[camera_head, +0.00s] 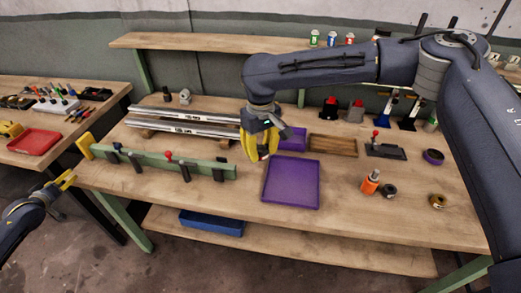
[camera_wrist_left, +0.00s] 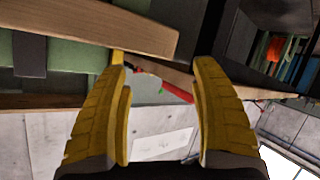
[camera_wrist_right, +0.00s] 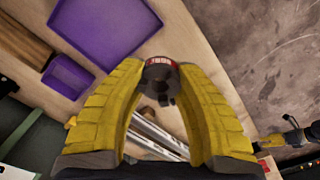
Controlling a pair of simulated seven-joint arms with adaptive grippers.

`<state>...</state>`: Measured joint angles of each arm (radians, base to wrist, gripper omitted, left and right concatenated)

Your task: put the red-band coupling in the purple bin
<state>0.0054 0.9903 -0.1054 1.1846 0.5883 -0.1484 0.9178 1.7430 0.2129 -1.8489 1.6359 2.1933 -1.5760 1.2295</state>
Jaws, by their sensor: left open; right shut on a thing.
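The red-band coupling (camera_wrist_right: 160,75) is a short dark cylinder with a red band, held between the fingertips of my right gripper (camera_wrist_right: 162,88). My left gripper (camera_head: 68,180) is open and empty off the bench's left front.
Metal rails (camera_head: 182,122) and a green fixture bar (camera_head: 160,162) lie left of the gripper. A wooden tray (camera_head: 332,146) is right of the small bin. An orange bottle (camera_head: 369,183) and dark round parts (camera_head: 438,201) stand at right. A blue bin (camera_head: 212,223) sits on the lower shelf.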

